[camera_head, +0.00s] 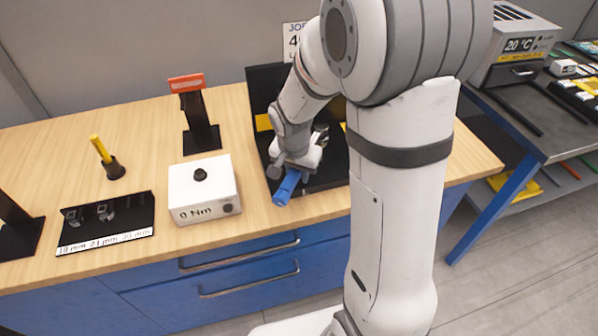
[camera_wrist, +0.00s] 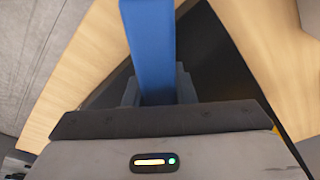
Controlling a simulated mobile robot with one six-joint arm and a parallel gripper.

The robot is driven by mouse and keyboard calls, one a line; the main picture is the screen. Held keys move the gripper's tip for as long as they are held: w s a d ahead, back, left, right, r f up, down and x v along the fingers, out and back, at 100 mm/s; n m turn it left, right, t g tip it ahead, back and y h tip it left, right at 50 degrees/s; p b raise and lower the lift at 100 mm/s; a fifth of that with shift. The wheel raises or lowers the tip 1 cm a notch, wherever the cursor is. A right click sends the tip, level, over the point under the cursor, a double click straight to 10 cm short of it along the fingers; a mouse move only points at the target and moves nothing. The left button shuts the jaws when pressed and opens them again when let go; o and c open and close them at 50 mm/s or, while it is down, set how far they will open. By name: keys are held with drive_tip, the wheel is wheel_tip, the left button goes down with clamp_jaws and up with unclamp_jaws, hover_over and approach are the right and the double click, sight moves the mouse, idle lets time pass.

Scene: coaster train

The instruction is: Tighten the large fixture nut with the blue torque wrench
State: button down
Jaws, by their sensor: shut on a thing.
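The blue torque wrench (camera_head: 287,188) is in my gripper (camera_head: 293,172) at the front edge of the black fixture board, in the middle of the bench. In the wrist view the blue handle (camera_wrist: 148,50) runs up from between the jaws (camera_wrist: 158,88), which are shut on it. The wrench's head end is hidden by my gripper and arm. The black fixture board (camera_head: 262,88) stands behind my gripper, partly covered by my arm. I cannot make out the large nut in either view.
A white box reading "0 Nm" (camera_head: 203,190) stands left of my gripper. A socket tray (camera_head: 105,222) lies further left, near a yellow-handled tool (camera_head: 100,149) in a black holder. A black stand with a red sign (camera_head: 198,120) is behind. Bare wood (camera_head: 150,130) lies between them.

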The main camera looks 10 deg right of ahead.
drive_tip(key=shift+f+b, duration=0.3)
idle(0.4)
drive_tip(key=shift+w+a, duration=0.1)
drive_tip(key=shift+w, duration=0.05)
drive_tip(key=shift+w+a+m+b, duration=1.05)
drive_tip(key=shift+a+m+b, duration=0.15)
idle(1.5)
drive_tip(key=shift+s+d+n, duration=0.3)
idle(0.5)
drive_tip(key=shift+r+p, duration=1.25)
drive_tip(key=shift+r, duration=1)
